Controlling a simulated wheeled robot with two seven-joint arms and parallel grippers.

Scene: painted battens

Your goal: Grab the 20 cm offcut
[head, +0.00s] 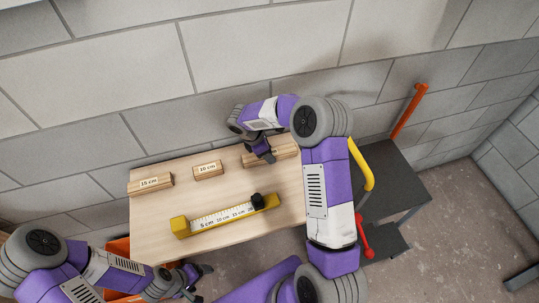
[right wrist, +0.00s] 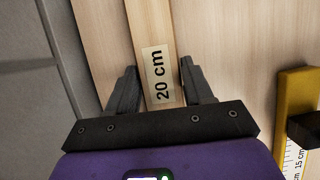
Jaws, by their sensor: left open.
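The 20 cm offcut (right wrist: 158,35) is a light wooden batten with a "20 cm" label, lying on the table near the wall. It also shows in the head view (head: 284,151), partly hidden by my right gripper. My right gripper (right wrist: 160,80) has its fingers apart, one on each side of the offcut close to the label. A thin gap seems to show beside the wood; contact is hard to judge. My left gripper (head: 191,279) is open and empty, off the table's front left edge.
The 15 cm (head: 151,184) and 10 cm (head: 208,170) offcuts lie to the left on the table (head: 150,225). A yellow measuring gauge (head: 228,215) with a black knob lies in front. An orange bin (head: 118,247) is at lower left. A dark stand (head: 398,180) is at right.

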